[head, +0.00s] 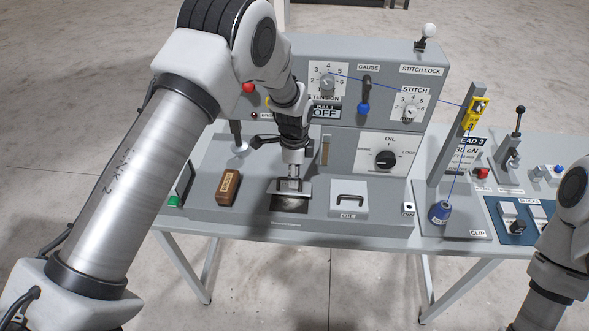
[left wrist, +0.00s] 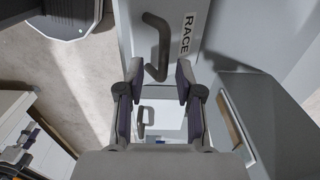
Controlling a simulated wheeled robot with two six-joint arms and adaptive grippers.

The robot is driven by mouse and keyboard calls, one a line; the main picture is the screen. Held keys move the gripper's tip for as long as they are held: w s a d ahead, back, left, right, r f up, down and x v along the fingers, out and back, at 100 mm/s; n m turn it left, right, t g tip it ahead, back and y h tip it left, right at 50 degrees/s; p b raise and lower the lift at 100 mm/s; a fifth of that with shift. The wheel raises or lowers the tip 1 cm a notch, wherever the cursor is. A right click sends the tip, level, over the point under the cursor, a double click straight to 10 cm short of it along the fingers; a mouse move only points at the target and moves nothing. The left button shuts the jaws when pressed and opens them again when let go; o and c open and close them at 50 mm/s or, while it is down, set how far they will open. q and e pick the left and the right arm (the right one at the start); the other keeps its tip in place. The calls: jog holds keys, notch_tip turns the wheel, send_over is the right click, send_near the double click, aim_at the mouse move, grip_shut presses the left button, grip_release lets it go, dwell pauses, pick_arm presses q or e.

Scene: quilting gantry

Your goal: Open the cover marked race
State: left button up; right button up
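The cover marked RACE (left wrist: 188,62) fills the top middle of the left wrist view, with a dark bent handle (left wrist: 158,42) on it. In the head view the cover (head: 303,189) appears tilted up, with a dark opening (head: 290,205) showing below it. My left gripper (head: 293,184) is at the cover in the head view, and its fingers partly hide it. In the left wrist view my left gripper (left wrist: 158,78) is open, with the handle's lower end between its fingertips and gaps on both sides. My right gripper is out of view.
A brown block (head: 228,187) sits to the left. The panel with dials (head: 388,158) stands behind. A blue thread spool (head: 440,212) is further right.

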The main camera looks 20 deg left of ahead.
pick_arm(q)
jog(key=shift+w+f, duration=0.35)
jog(key=shift+w, duration=0.3)
jog(key=shift+s+r, duration=0.2)
jog(key=shift+s, duration=0.05)
jog(key=c, duration=0.5)
jog(key=shift+s+r, duration=0.2)
jog(key=shift+s, duration=0.15)
grip_shut()
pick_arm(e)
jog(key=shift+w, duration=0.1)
pick_arm(q)
jog(key=shift+w, duration=0.15)
